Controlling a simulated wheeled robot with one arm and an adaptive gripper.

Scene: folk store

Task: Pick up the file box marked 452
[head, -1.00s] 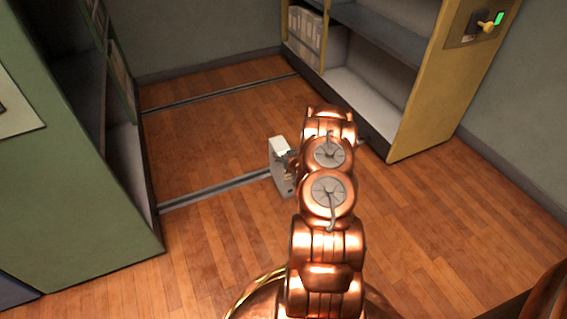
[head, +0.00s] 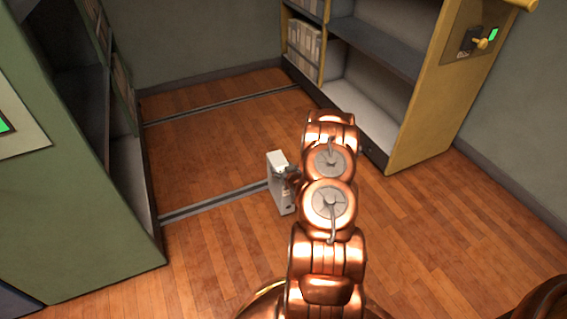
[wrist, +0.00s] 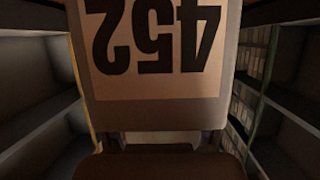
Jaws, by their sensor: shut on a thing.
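The file box (head: 279,188) is pale grey-white and upright in the head view, just left of my copper arm. In the wrist view its face fills the upper middle, with a label (wrist: 155,50) reading 452 upside down. My gripper (head: 290,176) is shut on the box at its right side in the head view. My arm hides part of the gripper there. I cannot tell for sure whether the box's bottom touches the floor.
A green shelf unit (head: 80,200) stands at left. A yellow-ended shelf unit (head: 425,110) with several pale files (head: 305,46) stands at right. Metal rails (head: 215,199) cross the wooden floor (head: 220,130) between them. Floor at right is clear.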

